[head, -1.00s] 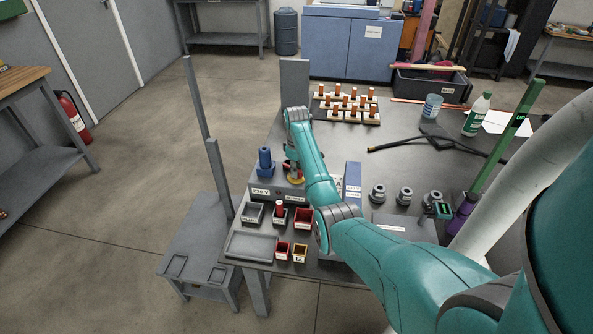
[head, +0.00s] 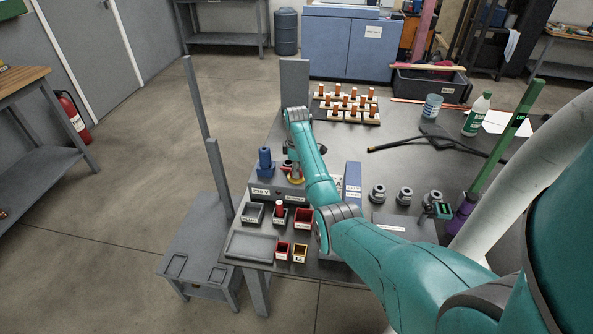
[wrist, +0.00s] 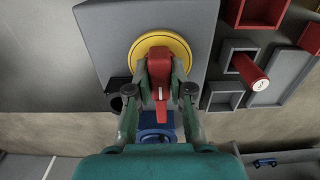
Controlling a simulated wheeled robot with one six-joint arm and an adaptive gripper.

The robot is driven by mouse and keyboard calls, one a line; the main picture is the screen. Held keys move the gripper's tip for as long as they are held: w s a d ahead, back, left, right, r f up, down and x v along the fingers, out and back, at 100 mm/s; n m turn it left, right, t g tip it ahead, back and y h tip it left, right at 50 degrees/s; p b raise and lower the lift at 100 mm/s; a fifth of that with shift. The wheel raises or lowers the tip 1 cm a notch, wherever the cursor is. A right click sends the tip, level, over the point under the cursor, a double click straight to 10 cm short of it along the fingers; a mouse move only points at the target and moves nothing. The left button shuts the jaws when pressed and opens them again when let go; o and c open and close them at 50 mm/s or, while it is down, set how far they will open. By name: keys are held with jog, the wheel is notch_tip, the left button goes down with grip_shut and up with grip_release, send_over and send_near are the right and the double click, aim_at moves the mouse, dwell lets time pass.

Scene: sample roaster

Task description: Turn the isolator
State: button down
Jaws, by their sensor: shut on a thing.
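The isolator shows in the wrist view as a red handle (wrist: 160,92) with a white mark, on a round yellow plate (wrist: 147,43) on a grey box (wrist: 105,30). My gripper (wrist: 159,70) is over the plate, with its two fingers closed on either side of the red handle. The handle points toward the bottom of the wrist view. In the head view the yellow plate (head: 296,181) shows under my arm's end, on the labelled grey box at the table's left side. My arm hides most of the handle there.
A blue part (head: 265,160) stands just left of the isolator. Small bins, including a red one (head: 304,217), and a grey tray (head: 251,246) lie in front. A blue-grey upright box (head: 353,181) stands close on the right. Several grey round fittings (head: 405,196) stand farther right.

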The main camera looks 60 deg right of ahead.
jog(key=c, duration=1)
grip_release()
jog(key=shift+c, duration=0.2)
jog(key=shift+r, duration=3.75)
